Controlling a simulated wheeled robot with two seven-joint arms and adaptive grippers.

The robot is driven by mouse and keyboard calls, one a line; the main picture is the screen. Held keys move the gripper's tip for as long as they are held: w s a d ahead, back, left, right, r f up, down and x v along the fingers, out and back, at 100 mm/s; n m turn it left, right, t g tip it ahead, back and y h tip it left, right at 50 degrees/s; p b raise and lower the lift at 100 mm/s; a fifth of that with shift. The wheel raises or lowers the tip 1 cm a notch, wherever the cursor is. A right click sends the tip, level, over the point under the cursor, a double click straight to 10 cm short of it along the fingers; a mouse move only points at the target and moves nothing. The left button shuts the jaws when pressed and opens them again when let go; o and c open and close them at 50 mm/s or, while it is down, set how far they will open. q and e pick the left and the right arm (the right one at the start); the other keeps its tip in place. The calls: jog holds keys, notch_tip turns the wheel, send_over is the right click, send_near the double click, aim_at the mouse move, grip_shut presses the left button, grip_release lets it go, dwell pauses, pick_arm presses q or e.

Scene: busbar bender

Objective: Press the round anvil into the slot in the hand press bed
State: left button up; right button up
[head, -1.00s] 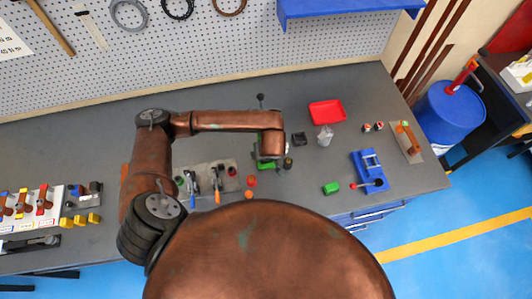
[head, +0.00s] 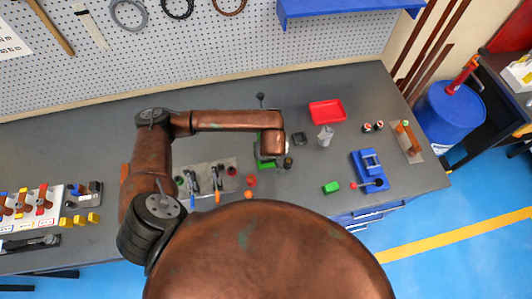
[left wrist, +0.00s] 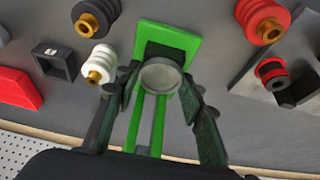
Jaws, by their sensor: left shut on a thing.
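The round anvil (left wrist: 160,76) shows in the left wrist view as a grey disc between my left fingers. My left gripper (left wrist: 158,92) is shut on it, one finger on each side. The green hand press (left wrist: 178,36) lies right beneath, with a dark block or opening by the anvil's far edge. Whether the anvil touches the bed or sits in the slot cannot be told; the anvil hides that spot. In the head view the green press (head: 270,164) shows only in part under my left arm, which hides the fingers. My right gripper is in neither view.
White (left wrist: 98,64), black (left wrist: 95,18) and red (left wrist: 262,20) ribbed pieces stand close around the press. A black square holder (head: 299,139), a red tray (head: 327,112) and a blue vise (head: 370,170) are to the right. Toggle clamps (head: 205,180) stand left of the press.

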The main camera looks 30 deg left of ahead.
pick_arm(q)
jog(key=shift+s+f, duration=0.1)
jog(key=shift+f, duration=0.2)
jog(key=o, duration=1.4)
jog(key=shift+o, duration=0.2)
jog(key=shift+r, duration=0.1)
jog(key=v, duration=1.2)
